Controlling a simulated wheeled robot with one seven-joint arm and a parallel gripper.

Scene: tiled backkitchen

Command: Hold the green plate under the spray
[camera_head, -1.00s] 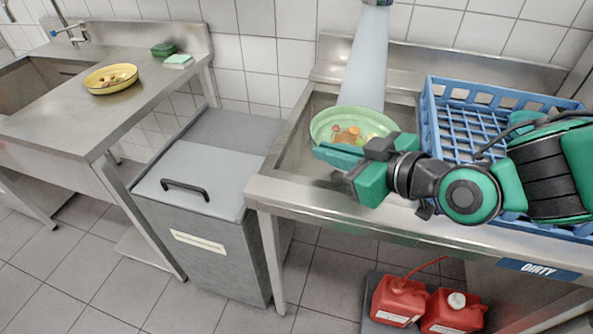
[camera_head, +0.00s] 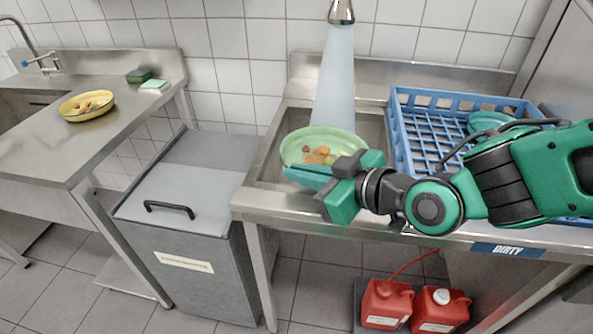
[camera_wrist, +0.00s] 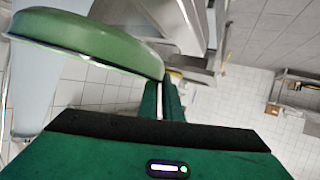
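The green plate (camera_head: 296,150) is over the right-hand sink, food side up, with orange and brown food scraps (camera_head: 320,155) on it. My gripper (camera_head: 308,177) is shut on its near rim. The wrist view shows the plate (camera_wrist: 90,38) from the side at the tips of my fingers (camera_wrist: 165,98), which are close together. The spray (camera_head: 334,80) falls as a pale column from the nozzle (camera_head: 341,12) to the plate's far side. I cannot tell how much lands on the plate and how much behind it.
A blue rack (camera_head: 405,150) holding a teal dish (camera_head: 488,122) stands close right of the sink. A grey lidded bin (camera_head: 190,240) is to the left. A yellow plate (camera_head: 87,113) with food lies on the left counter. Red canisters (camera_head: 387,300) are on the floor below.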

